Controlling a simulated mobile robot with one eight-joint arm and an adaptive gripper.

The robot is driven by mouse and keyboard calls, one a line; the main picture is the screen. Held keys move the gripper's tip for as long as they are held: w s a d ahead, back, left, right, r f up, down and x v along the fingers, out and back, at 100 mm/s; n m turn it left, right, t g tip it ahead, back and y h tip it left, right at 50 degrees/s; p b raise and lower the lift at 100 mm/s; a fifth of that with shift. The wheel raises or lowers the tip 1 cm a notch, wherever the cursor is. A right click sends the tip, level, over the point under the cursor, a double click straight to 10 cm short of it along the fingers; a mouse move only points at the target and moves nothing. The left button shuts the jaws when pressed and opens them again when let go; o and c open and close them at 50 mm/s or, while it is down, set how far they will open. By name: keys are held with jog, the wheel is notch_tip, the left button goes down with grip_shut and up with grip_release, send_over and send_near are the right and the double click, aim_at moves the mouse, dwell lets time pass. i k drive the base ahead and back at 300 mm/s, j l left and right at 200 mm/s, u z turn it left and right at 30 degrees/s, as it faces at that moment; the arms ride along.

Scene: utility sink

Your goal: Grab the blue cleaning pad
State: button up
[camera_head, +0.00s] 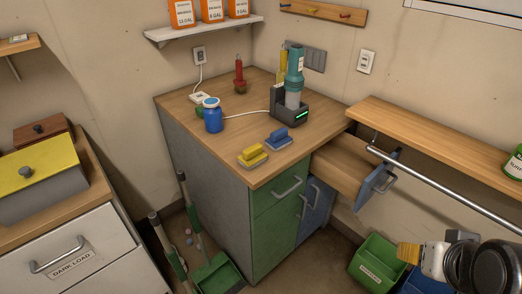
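The blue cleaning pad (279,138) has a blue grip on top and a greyish base. It lies on the wooden counter top (223,137), near its front right edge. A similar yellow pad (253,156) lies just to its left and nearer the front. Dark rounded parts at the lower right edge look like my arm, with my gripper (438,262) apparently at their left end. This is well right of and below the blue pad, not touching it. The fingers cannot be made out clearly.
A blue bottle (212,115) and a dark charging stand (290,110) with a teal device (295,72) stand behind the pads. A drawer (343,165) juts out at the counter's right. A metal rail (440,182) runs below the right shelf (440,135).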

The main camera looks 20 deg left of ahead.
aim_at(278, 139)
jog(key=i+j+u, duration=0.15)
jog(key=j+u, duration=0.25)
jog(key=i+j+u, duration=0.25)
jog(key=j+u, duration=0.2)
jog(key=i+j+u, duration=0.4)
jog(key=k+j, duration=0.05)
jog(key=j, duration=0.05)
